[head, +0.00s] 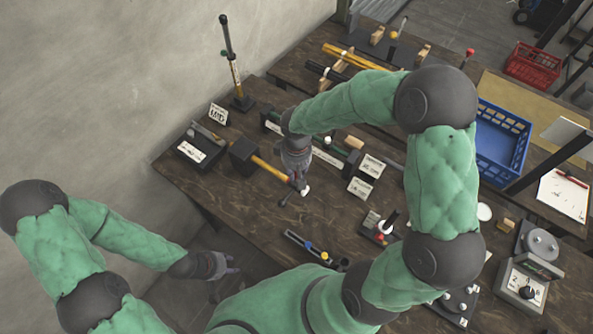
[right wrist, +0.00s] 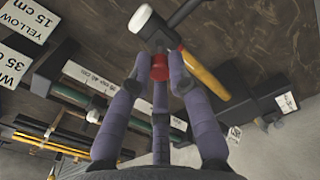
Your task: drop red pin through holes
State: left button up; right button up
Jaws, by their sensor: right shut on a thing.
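My right gripper (head: 301,186) is low over the middle of the wooden table. In the right wrist view its three fingers (right wrist: 159,75) close around a small red piece (right wrist: 160,68). A dark cylinder with a white end (right wrist: 145,22) and a thin dark rod appear just beyond the fingertips. I cannot tell whether the red piece joins it or is a separate pin. In the head view a white end (head: 305,191) shows below the fingertips. No plate with holes can be made out clearly. My left gripper (head: 228,265) hangs empty off the table's front edge, its opening unclear.
A dark strip with blue and yellow pieces (head: 310,246) lies in front. A small stand with red and white parts (head: 385,228), a dial device (head: 524,284) and a blue crate (head: 499,145) are at right.

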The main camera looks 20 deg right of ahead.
aim_at(296, 173)
jog(key=shift+f+b, duration=1.55)
jog(key=shift+f, duration=0.4)
jog(key=o, duration=0.8)
jog(key=shift+o, duration=0.2)
jog(key=shift+r, duration=0.1)
notch_tip(296, 173, up, 12)
jog(key=shift+f, duration=0.1)
